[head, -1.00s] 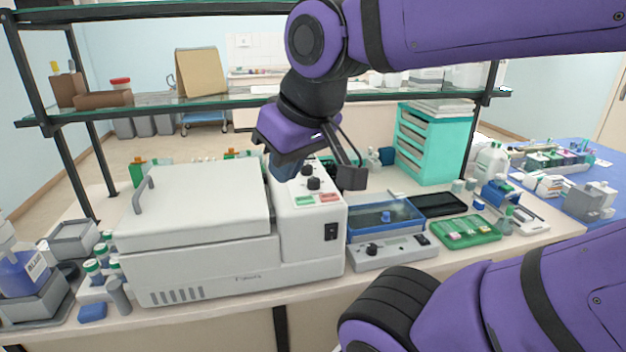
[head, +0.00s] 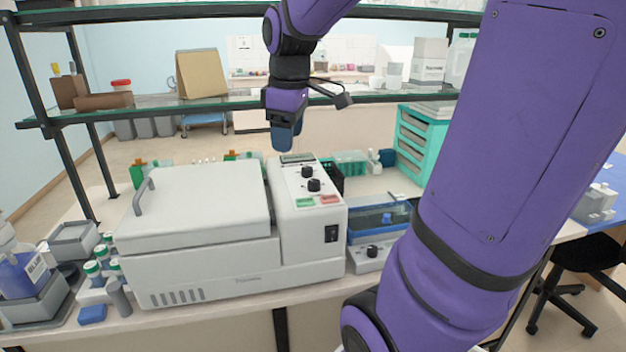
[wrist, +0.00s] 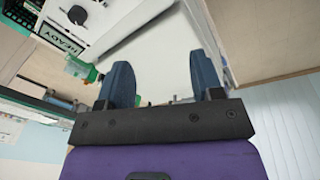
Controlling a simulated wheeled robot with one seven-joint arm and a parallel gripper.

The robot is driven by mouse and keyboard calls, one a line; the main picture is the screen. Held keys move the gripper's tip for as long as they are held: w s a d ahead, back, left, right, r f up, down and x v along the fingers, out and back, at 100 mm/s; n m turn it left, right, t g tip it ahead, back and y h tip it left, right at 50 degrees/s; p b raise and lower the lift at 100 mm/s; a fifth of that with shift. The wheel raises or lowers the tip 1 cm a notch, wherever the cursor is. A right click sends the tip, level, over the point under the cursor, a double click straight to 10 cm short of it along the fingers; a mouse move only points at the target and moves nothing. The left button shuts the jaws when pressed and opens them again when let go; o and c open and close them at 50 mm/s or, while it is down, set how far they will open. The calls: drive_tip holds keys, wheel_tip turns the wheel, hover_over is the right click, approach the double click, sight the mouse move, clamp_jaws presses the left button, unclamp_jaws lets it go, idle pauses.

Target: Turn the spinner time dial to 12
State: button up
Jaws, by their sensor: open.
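The spinner (head: 215,262) is a white machine with a closed lid (head: 205,200) on the bench. Its sloped control panel (head: 291,186) carries a small display (head: 297,158), two black dials, a green button and a red button. The rear dial (head: 307,171) and the front dial (head: 314,185) are both uncovered; I cannot read their labels or settings. My gripper (head: 288,132) is open and empty, above and behind the panel, apart from both dials.
A glass shelf (head: 230,101) crosses behind and beside my gripper. A blue tray (head: 378,219) and a small device with a knob (head: 368,256) stand right of the spinner. Green-capped bottles (head: 92,270) stand at left. A teal drawer unit (head: 418,145) stands behind.

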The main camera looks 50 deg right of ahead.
sight(313, 181)
drive_tip(key=w+d+f+n+g+y, duration=0.1)
drive_tip(key=w+d+f+n, duration=0.1)
drive_tip(key=d, duration=0.4)
drive_tip(key=w+d+f+n+g, duration=0.1)
drive_tip(key=w+d+f+n, duration=0.15)
drive_tip(key=d, duration=0.35)
drive_tip(key=shift+m, duration=0.25)
drive_tip(key=f, duration=1.1)
drive_tip(key=shift+s+a+f, duration=0.1)
drive_tip(key=shift+s+a, duration=0.15)
drive_tip(key=shift+s, duration=0.05)
drive_tip(key=c, duration=0.9)
